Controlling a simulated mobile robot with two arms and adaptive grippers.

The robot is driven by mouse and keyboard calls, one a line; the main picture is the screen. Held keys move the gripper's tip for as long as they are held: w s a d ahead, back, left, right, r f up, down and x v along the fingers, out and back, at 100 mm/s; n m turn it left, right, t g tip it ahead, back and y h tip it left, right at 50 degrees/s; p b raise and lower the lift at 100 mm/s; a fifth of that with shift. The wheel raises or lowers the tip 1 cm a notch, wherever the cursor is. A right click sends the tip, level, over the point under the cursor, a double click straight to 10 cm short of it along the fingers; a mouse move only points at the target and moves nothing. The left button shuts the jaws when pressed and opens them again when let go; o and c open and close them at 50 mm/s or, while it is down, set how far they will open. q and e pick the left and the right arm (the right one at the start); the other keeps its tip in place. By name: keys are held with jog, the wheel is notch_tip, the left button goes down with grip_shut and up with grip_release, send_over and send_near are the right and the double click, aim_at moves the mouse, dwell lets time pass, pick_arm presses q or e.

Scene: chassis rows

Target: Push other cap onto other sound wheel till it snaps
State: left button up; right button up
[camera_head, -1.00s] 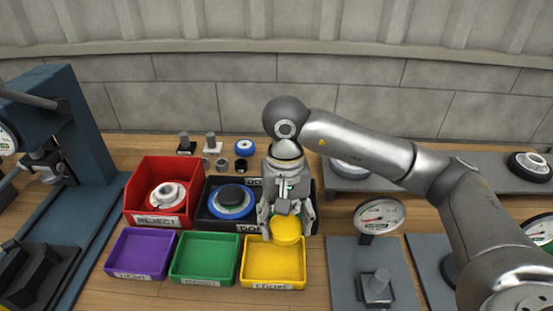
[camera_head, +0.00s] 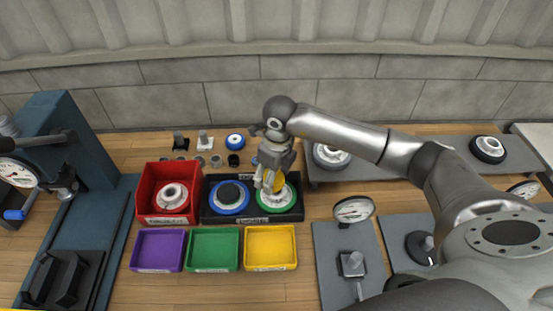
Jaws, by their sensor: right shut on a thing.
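My right gripper (camera_head: 270,178) is shut on a yellow cap (camera_head: 279,183), tilted on edge above the right place of the black tray (camera_head: 205,214). Below it lies a wheel with a green rim (camera_head: 279,207) and a pale centre, partly hidden by the gripper. I cannot tell whether the cap touches this wheel. In the left place of the same tray lies a blue-rimmed wheel (camera_head: 230,208) with a dark centre. My left gripper is not in view.
A red reject bin (camera_head: 146,187) holds a white wheel (camera_head: 172,197). Purple (camera_head: 158,250), green (camera_head: 213,250) and yellow (camera_head: 270,247) trays stand empty in front. A blue press (camera_head: 62,150) is at left. Gauges stand at right.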

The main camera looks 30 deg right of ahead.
aim_at(277, 175)
jog(key=m, duration=0.1)
jog(key=d+m+p, duration=0.1)
jog(key=m, duration=0.1)
jog(key=shift+w+r, duration=0.15)
jog(key=shift+w+d+m, duration=0.1)
jog(key=shift+d+m, duration=0.1)
jog(key=shift+m, duration=0.2)
jog(key=shift+d+f, duration=0.1)
jog(key=shift+f, duration=0.2)
jog(key=shift+f+b, duration=0.75)
jog(key=shift+f, duration=0.75)
jog(key=shift+f+b, duration=0.35)
jog(key=shift+f, duration=0.25)
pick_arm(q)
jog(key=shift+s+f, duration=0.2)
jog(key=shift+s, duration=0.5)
pick_arm(e)
jog(key=shift+f, duration=0.1)
pick_arm(q)
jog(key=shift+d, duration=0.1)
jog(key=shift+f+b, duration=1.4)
jog(key=shift+b, duration=0.05)
pick_arm(e)
jog(key=shift+f, duration=1.2)
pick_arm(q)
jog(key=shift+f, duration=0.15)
pick_arm(e)
jog(key=shift+f, duration=0.1)
